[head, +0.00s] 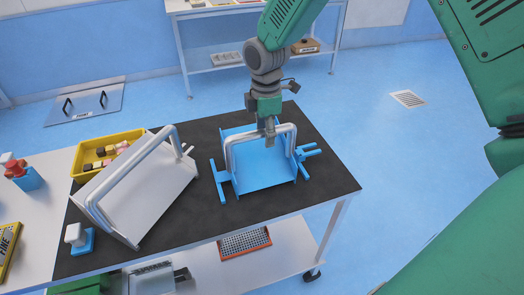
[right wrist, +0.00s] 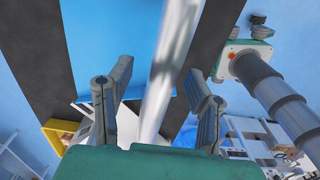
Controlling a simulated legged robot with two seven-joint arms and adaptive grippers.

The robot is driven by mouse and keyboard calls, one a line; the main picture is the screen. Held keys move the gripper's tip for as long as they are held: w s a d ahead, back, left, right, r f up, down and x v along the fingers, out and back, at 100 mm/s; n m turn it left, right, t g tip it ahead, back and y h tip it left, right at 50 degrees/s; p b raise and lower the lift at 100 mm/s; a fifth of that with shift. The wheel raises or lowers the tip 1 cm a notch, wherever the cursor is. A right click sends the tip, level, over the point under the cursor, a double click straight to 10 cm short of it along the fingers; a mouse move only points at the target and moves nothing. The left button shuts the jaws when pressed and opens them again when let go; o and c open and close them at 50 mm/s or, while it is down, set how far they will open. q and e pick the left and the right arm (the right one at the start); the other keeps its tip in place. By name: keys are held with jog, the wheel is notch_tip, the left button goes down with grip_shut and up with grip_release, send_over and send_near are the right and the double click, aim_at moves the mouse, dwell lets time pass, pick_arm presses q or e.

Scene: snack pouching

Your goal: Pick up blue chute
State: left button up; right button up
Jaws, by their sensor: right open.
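The blue chute (head: 264,170) lies on the dark mat at the centre of the head view, with blue side arms and a silver tube handle (head: 231,155) arching over it. My right gripper (head: 269,133) is at the top bar of this handle, pointing down. In the right wrist view the open fingers (right wrist: 161,72) stand one on each side of the silver handle (right wrist: 158,108). I cannot tell whether they touch it. Blue chute surface (right wrist: 140,82) shows behind the handle. My left gripper is not in view.
A white chute (head: 150,195) with a similar silver handle stands left of the blue one. A yellow bin (head: 76,162) with small blocks is behind it. The dark mat (head: 325,178) is bare to the right. A white shelf table (head: 197,70) stands at the back.

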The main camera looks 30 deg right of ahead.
grip_shut()
jog(key=shift+w, duration=0.1)
